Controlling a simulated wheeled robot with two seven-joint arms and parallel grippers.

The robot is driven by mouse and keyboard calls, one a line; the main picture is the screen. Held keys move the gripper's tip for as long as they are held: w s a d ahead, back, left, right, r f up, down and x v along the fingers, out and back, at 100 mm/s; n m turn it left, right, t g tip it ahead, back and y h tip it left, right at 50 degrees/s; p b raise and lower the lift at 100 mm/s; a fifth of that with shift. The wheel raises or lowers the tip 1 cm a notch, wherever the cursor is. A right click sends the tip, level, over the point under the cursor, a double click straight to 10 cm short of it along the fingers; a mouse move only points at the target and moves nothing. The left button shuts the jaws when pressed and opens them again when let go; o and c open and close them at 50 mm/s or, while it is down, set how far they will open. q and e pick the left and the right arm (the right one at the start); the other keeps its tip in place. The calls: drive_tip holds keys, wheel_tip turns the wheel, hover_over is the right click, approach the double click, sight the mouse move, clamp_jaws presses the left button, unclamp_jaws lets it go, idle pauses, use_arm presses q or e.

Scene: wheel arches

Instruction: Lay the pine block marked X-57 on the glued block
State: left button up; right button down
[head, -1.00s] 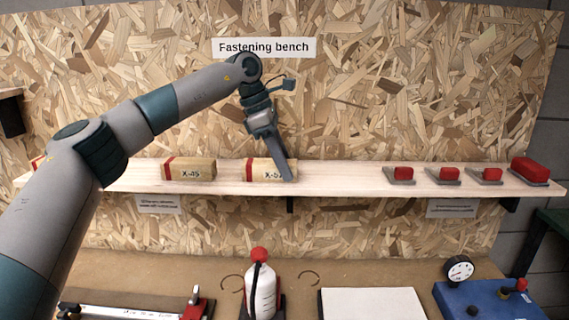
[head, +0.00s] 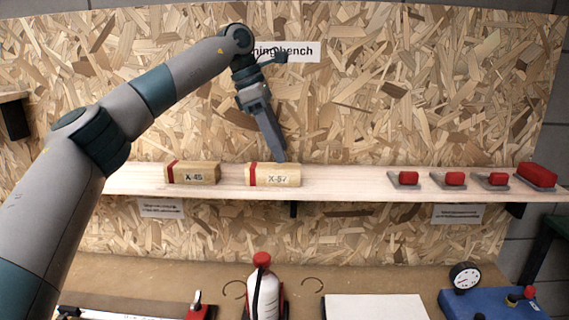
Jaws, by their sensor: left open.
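The pine block marked X-57 (head: 273,178) lies on the wooden shelf (head: 345,180), with a red band near its left end. My left gripper (head: 279,155) is open and empty, pointing down just above and behind this block, its fingers seen nearly edge-on. A similar pine block marked X-45 (head: 196,174) lies to its left on the shelf. I cannot make out a glued block in this view. My right gripper is not in view.
Several red pieces on grey plates, one of them a red block (head: 536,175), stand along the shelf's right part. Below are a white bottle with a red cap (head: 263,290), a white board (head: 374,307) and a blue box with a gauge (head: 490,301). The shelf between X-57 and the red pieces is clear.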

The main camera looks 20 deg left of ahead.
sight(269, 165)
use_arm(q)
drive_tip(key=v, duration=0.5)
drive_tip(key=shift+a+r, duration=0.15)
drive_tip(key=shift+r, duration=0.15)
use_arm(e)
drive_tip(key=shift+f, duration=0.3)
use_arm(q)
drive_tip(key=shift+o, duration=0.4)
